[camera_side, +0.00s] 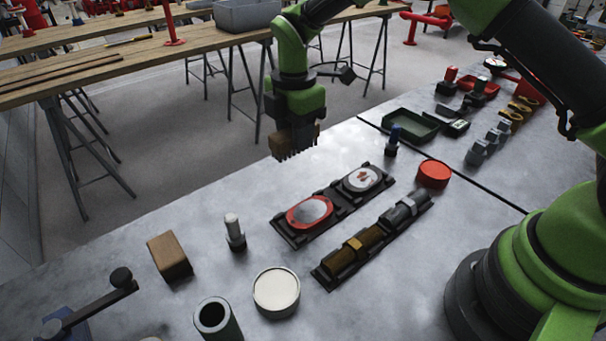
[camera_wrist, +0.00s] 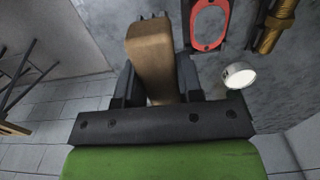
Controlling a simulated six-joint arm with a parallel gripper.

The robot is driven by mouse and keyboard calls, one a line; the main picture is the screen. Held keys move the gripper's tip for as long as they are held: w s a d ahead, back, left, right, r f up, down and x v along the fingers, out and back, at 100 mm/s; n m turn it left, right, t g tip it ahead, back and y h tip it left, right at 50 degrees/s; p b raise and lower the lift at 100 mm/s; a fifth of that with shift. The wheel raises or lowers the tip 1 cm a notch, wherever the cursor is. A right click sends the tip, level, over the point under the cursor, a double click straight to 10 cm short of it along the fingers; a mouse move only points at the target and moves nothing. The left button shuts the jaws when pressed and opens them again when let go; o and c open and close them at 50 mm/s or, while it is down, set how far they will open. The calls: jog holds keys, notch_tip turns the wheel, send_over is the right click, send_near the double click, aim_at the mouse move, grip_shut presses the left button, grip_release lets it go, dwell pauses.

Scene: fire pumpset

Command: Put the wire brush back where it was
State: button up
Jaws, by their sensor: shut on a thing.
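The wire brush (camera_side: 308,134) has a brown wooden body and dark bristles pointing down. My gripper (camera_side: 293,130) is shut on it and holds it in the air, in the upper middle of the side view, near the far edge of the metal table. In the wrist view the brush body (camera_wrist: 150,55) stands between the two black fingers of my gripper (camera_wrist: 157,82), with dark tips at its far end. I cannot tell exactly how high it hangs. No marked place for the brush can be made out.
The metal table (camera_side: 205,215) carries a brown block (camera_side: 169,256), an upright pin (camera_side: 234,230), a tray with a red ring (camera_side: 309,212), a brass fitting (camera_side: 352,250), a red lid (camera_side: 433,173), a white round lid (camera_side: 276,291) and a green tray (camera_side: 410,126). Wooden benches (camera_side: 110,62) stand behind.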

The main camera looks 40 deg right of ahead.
jog(key=w+d, duration=0.3)
jog(key=d, duration=0.1)
send_near(303, 172)
notch_tip(303, 172, down, 6)
jog(key=shift+r, duration=0.1)
dwell(0.4)
jog(key=o, duration=0.9)
